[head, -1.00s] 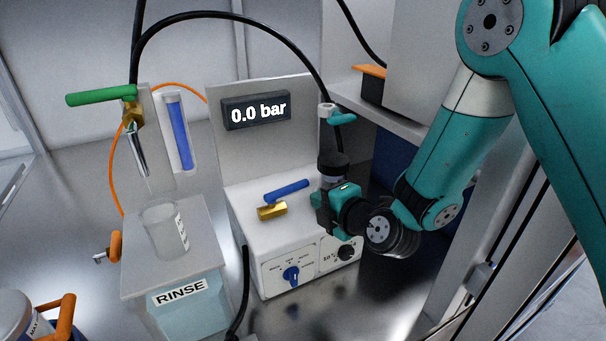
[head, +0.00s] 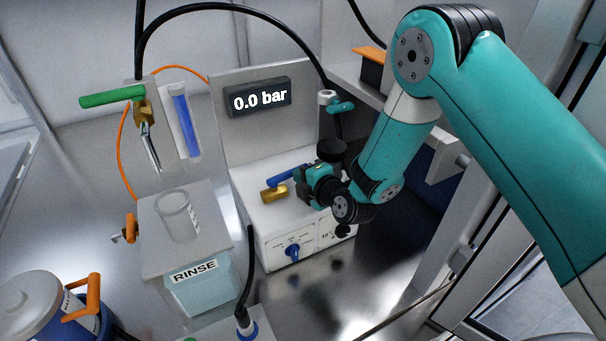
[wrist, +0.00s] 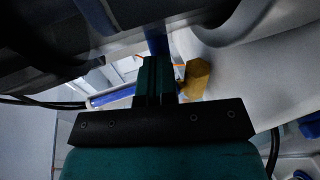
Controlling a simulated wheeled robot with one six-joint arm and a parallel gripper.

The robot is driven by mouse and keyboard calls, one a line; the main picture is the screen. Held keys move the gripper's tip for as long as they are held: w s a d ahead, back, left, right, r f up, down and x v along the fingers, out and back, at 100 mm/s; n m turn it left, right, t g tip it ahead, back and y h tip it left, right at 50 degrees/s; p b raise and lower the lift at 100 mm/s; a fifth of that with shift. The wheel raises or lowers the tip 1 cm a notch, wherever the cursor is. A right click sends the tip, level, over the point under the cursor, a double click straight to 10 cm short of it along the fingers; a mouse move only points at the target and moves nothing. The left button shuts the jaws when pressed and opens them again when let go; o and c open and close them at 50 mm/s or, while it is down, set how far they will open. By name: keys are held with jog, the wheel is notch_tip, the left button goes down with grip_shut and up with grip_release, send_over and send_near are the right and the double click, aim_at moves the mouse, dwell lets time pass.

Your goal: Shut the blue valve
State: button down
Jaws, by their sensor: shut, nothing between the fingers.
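The blue valve has a brass body (head: 274,194) and a blue lever handle (head: 279,178), on top of the white box. The handle slants up to the right, and its right end is hidden behind my gripper (head: 299,180). My gripper is shut and empty, at the right end of the handle; I cannot tell whether it touches. In the wrist view my shut fingers (wrist: 155,80) are beside the brass body (wrist: 196,78), with a blue piece, likely the handle (wrist: 156,38), just beyond them.
The white box has a blue knob (head: 292,251) on its front and a display (head: 258,97) reading 0.0 bar behind. A green-handled valve (head: 112,96) hangs at left above a beaker (head: 177,216) on the RINSE container (head: 196,292). A teal-handled valve (head: 340,107) stands behind my gripper.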

jog(key=shift+w+f+b, duration=0.25)
jog(key=shift+f+b, duration=0.05)
jog(key=shift+b, duration=0.75)
jog(key=w+b, duration=0.1)
jog(key=b, duration=0.2)
jog(key=shift+a+f, duration=0.1)
jog(key=w+b, duration=0.1)
jog(key=b, duration=0.1)
jog(key=shift+a+b, duration=0.15)
jog(key=shift+b, duration=0.15)
jog(key=shift+w+r, duration=0.1)
jog(key=shift+r, duration=0.3)
